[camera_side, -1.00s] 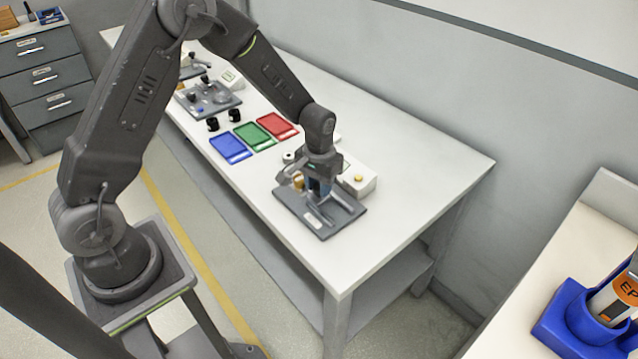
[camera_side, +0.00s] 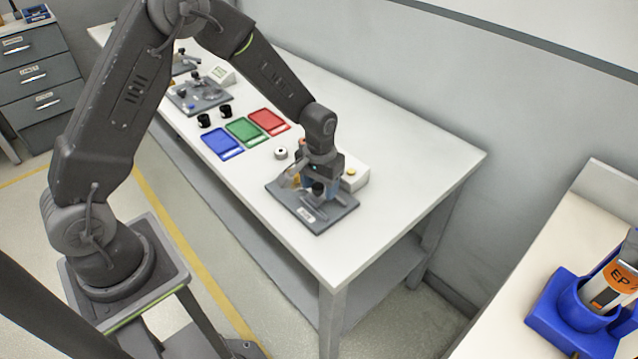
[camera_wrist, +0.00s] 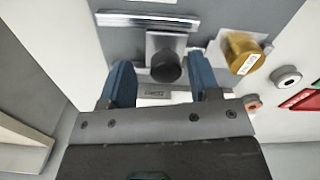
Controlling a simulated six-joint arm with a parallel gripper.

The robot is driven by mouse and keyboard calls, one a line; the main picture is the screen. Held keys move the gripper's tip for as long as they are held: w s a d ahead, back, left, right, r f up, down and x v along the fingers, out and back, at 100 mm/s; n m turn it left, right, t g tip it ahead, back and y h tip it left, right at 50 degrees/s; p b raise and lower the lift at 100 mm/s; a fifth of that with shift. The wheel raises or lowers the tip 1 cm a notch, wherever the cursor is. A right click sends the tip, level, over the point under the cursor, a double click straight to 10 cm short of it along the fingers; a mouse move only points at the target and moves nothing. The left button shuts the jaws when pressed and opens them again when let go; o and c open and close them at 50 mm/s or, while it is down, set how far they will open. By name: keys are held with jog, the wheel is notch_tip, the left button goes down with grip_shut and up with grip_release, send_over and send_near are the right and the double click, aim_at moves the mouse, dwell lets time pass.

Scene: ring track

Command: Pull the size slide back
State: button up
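The size slide shows in the wrist view as a grey block with a round black knob (camera_wrist: 166,67), set on the grey plate of a bench fixture. In the side view the fixture's grey base plate (camera_side: 327,219) lies near the bench's front end, and a dark knob (camera_side: 318,188) shows by the fingers. My gripper (camera_wrist: 162,78) has its two blue fingers spread apart, with the knob between or just beyond their tips; contact is not visible. In the side view my gripper (camera_side: 309,184) is low over the fixture, and partly hides it.
A gold cylinder (camera_wrist: 243,53) with a white label is right of the slide in the wrist view. A white box with a yellow button (camera_side: 351,172) stands behind the fixture. Blue (camera_side: 224,143), green (camera_side: 245,131) and red (camera_side: 268,121) trays lie to the left. The bench's right end is clear.

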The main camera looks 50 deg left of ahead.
aim_at(320, 187)
notch_tip(320, 187, up, 14)
dwell(0.6)
jog(key=s+r+m+t, duration=0.1)
jog(key=s+r+t, duration=0.2)
jog(key=s+r, duration=0.7)
jog(key=s+r+m+t, duration=0.1)
jog(key=s+m+t, duration=0.1)
jog(key=s, duration=1)
jog(key=shift+s+d+r+t, duration=0.15)
jog(key=shift+d+r+t, duration=0.05)
jog(key=shift+r+t, duration=0.15)
